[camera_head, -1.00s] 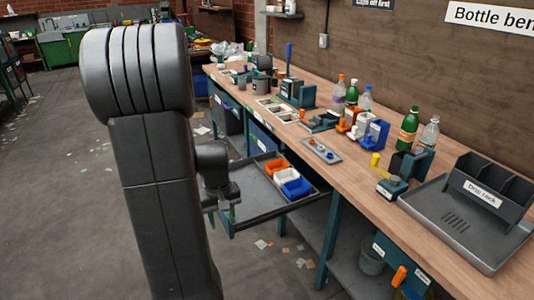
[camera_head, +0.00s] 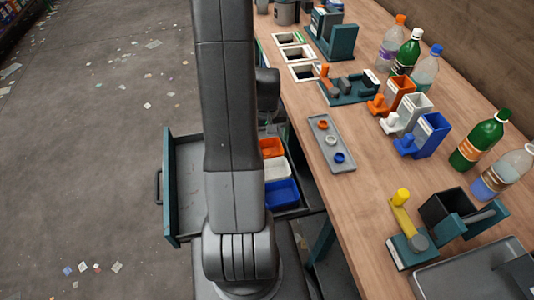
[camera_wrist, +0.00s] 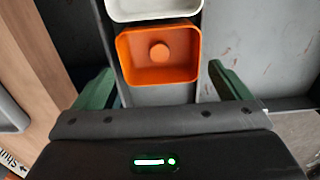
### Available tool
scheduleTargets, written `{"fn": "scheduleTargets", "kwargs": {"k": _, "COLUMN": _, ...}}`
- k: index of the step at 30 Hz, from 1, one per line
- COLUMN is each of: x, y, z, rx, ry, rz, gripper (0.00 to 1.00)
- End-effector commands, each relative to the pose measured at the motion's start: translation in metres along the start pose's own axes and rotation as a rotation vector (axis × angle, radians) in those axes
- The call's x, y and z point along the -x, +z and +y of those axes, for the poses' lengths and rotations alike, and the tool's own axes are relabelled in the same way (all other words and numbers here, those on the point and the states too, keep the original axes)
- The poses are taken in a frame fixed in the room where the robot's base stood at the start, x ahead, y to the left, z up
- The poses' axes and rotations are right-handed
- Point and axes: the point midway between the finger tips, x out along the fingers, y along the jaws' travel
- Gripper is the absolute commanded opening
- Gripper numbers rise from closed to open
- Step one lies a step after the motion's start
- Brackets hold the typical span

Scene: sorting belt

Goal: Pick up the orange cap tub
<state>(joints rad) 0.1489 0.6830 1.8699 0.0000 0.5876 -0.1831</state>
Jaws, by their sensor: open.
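The orange cap tub (camera_head: 271,148) sits in the open drawer (camera_head: 168,190), in a row with a white tub (camera_head: 277,168) and a blue tub (camera_head: 282,193). My arm partly covers the row in the head view. In the wrist view the orange tub (camera_wrist: 122,48) lies ahead of my gripper (camera_wrist: 160,70), with a round orange knob or cap inside it. My gripper is open and empty, with one green finger on each side of the tub's line. I cannot tell the height of the fingers over the tub.
The wooden bench (camera_head: 350,195) runs along the drawer's right side. It carries a small grey tray (camera_head: 345,164) with caps, bottles and coloured holders. The white tub (camera_wrist: 150,10) adjoins the orange one. The left part of the drawer is bare.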

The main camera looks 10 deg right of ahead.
Motion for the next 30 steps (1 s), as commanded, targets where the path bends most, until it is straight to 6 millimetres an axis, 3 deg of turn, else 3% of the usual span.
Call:
{"fn": "scheduleTargets", "kwargs": {"k": 9, "x": -0.037, "y": 0.002, "z": 0.001, "rx": 0.000, "ry": -0.001, "rz": -0.003, "gripper": 0.96}}
{"fn": "scheduleTargets", "kwargs": {"k": 18, "x": -0.041, "y": 0.002, "z": 0.001, "rx": 0.000, "ry": 0.000, "rz": -0.001, "gripper": 0.96}}
{"fn": "scheduleTargets", "kwargs": {"k": 19, "x": -0.041, "y": 0.002, "z": 0.001, "rx": 0.000, "ry": 0.000, "rz": -0.001, "gripper": 0.94}}
{"fn": "scheduleTargets", "kwargs": {"k": 23, "x": -0.041, "y": 0.002, "z": 0.001, "rx": 0.000, "ry": 0.000, "rz": -0.001, "gripper": 0.69}}
{"fn": "scheduleTargets", "kwargs": {"k": 30, "x": -0.041, "y": 0.002, "z": 0.001, "rx": 0.000, "ry": 0.000, "rz": -0.001, "gripper": 0.69}}
